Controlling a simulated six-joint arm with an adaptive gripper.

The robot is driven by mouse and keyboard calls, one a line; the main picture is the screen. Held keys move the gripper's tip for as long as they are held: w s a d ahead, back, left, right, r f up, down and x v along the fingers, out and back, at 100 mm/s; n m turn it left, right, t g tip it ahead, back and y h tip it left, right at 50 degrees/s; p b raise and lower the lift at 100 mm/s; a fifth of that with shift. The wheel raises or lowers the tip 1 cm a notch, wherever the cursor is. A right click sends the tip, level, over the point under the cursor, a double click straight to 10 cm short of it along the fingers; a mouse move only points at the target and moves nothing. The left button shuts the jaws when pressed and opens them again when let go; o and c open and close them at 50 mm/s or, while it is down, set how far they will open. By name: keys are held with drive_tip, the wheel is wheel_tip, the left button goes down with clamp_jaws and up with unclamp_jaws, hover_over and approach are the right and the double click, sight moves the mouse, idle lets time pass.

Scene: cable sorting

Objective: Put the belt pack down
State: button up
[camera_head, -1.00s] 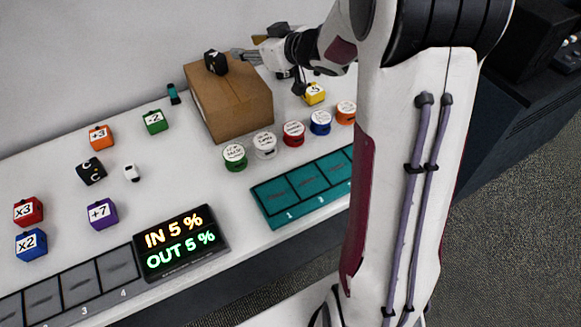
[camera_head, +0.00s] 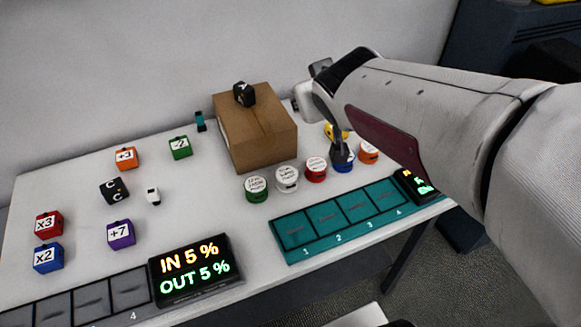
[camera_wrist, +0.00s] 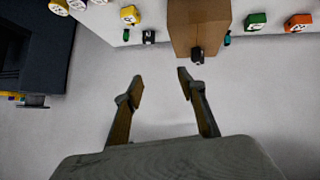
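A black block-like pack (camera_head: 244,94) rests on top of the cardboard box (camera_head: 270,145), near its back edge. It is probably the belt pack, but too small to identify surely. It also shows in the wrist view (camera_wrist: 197,55), apart from my fingers. My gripper (camera_wrist: 158,85) is open, with bare wall between its two spread fingers and nothing held. In the head view my arm hides most of the gripper, to the right of the box.
Several round labelled pucks, including a green one (camera_head: 256,189), line the box's front. A teal numbered tray (camera_head: 322,233) and a display (camera_head: 193,268) stand at the table's front. Labelled cubes, including an orange one (camera_head: 126,158), lie left. A small teal-black object (camera_head: 200,121) stands left of the box.

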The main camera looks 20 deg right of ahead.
drive_tip(key=s+a+f+g+y, duration=0.1)
drive_tip(key=s+a, duration=0.4)
drive_tip(key=s, duration=0.5)
drive_tip(key=s+a+f+g+y, duration=0.2)
drive_tip(key=s+a+f+g, duration=0.1)
drive_tip(key=s, duration=0.8)
drive_tip(key=shift+a+f, duration=0.9)
drive_tip(key=shift+a, duration=0.35)
drive_tip(key=shift+o, duration=0.2)
drive_tip(key=o, duration=0.6)
drive_tip(key=shift+c, duration=0.2)
drive_tip(key=shift+w, duration=0.1)
